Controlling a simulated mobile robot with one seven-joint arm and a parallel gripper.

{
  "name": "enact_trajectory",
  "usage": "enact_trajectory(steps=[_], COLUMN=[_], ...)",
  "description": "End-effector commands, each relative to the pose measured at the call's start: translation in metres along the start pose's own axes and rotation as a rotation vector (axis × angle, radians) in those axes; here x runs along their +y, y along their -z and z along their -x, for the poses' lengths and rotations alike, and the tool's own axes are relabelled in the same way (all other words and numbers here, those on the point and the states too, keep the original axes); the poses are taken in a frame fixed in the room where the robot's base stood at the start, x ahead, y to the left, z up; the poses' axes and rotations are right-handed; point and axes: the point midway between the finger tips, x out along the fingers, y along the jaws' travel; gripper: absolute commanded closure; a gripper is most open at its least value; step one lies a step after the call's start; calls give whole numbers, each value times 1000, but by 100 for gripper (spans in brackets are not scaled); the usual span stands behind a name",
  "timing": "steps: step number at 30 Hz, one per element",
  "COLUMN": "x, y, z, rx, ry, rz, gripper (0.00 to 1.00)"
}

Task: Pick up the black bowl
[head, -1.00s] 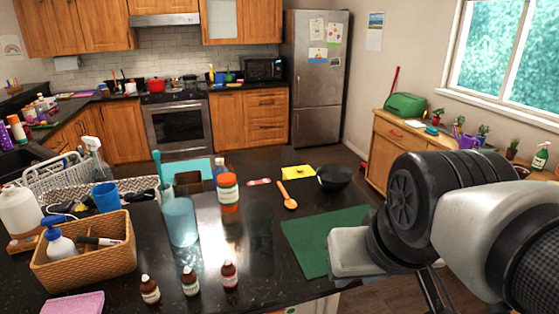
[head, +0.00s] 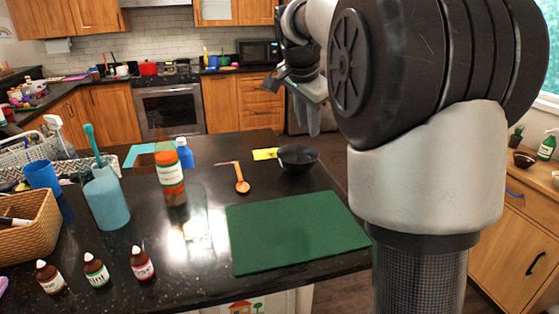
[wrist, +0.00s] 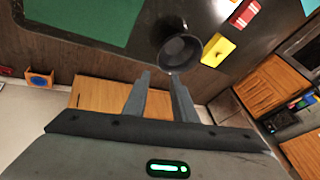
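The black bowl (head: 297,158) stands upright on the dark counter (head: 200,265), near its far right edge, just beyond the green mat. In the wrist view the bowl (wrist: 180,52) lies above the fingertips, close to the counter edge. My gripper (head: 312,115) is above and beyond the bowl in the head view, over the far side of the counter. Its two fingers show in the wrist view (wrist: 160,78), spread apart with nothing between them. The gripper is apart from the bowl.
A green mat (head: 295,230) lies in front of the bowl. A yellow sponge-like piece (head: 265,154) and an orange spoon (head: 241,178) lie left of it. An orange-white bottle (head: 169,173) and a blue tumbler (head: 106,200) stand further left. Small dropper bottles (head: 96,270) stand in front.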

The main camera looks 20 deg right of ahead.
Motion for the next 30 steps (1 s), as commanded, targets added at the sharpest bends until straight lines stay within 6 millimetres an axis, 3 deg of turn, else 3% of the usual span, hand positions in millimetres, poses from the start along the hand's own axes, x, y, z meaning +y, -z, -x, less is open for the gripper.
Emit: enact_trajectory(steps=[6,12,22,30], x=[2,1,1,2], y=[-1,-1,-2,-5], z=[-50,-87,-109,-147], rx=[-3,-2,-3,-3], ry=[-4,-1,-1,-2], rz=[2,3,3,4], gripper=[75,75,75,75])
